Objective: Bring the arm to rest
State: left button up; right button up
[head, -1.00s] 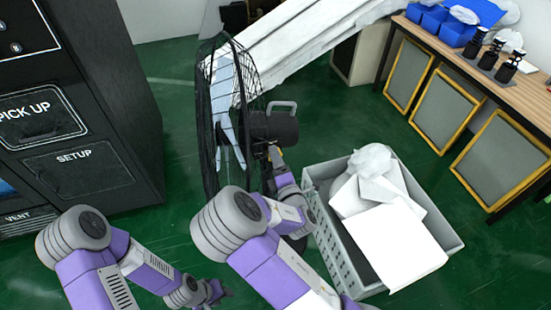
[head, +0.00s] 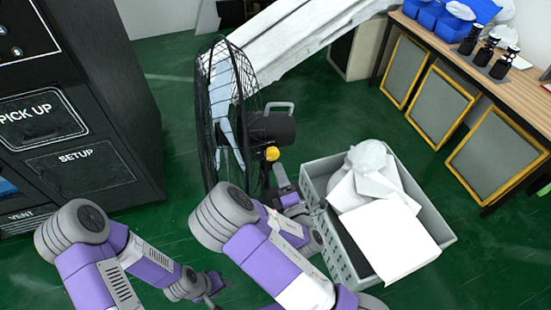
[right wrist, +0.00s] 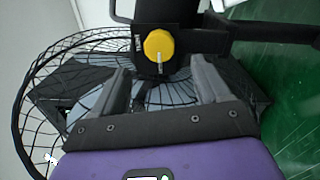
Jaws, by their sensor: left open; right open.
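My right gripper (head: 279,174) is open and empty, just in front of the fan's yellow knob (head: 272,154). In the right wrist view, the right gripper (right wrist: 161,80) has its two fingers spread, with the yellow knob (right wrist: 159,46) beyond and between them, apart from both. The black wire-cage fan (head: 228,110) stands upright, and its cage (right wrist: 60,85) fills much of the right wrist view. My left gripper (head: 214,284) is low in the head view, over the green floor, open; its fingers are small and dark there.
A grey crate (head: 440,232) with white sheets and a bag stands right of my right gripper. A black vending machine (head: 110,100) is at the left. A wooden table (head: 475,65) with blue bins and black bottles is at the upper right. Green floor is clear between machine and fan.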

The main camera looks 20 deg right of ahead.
jog(key=s+d+f+m+g+h+p, duration=0.1)
jog(key=s+f+m+g, duration=0.3)
jog(key=f, duration=0.3)
jog(key=s+d+f+m+g+h, duration=0.1)
jog(key=s+d+f+m+g, duration=0.15)
jog(key=f+m, duration=0.3)
jog(key=s+d+f+m+g+h+p, duration=0.1)
jog(key=s+f+m+g, duration=0.25)
jog(key=f, duration=0.35)
jog(key=s+a+f+m+g+y+p, duration=0.1)
jog(key=s+a+m+g+y, duration=0.5)
jog(key=s+a+m+g, duration=0.2)
jog(key=s+a+m, duration=0.1)
jog(key=a+m, duration=0.1)
jog(key=a, duration=0.1)
jog(key=shift+s+y+p, duration=0.3)
jog(key=shift+s, duration=0.1)
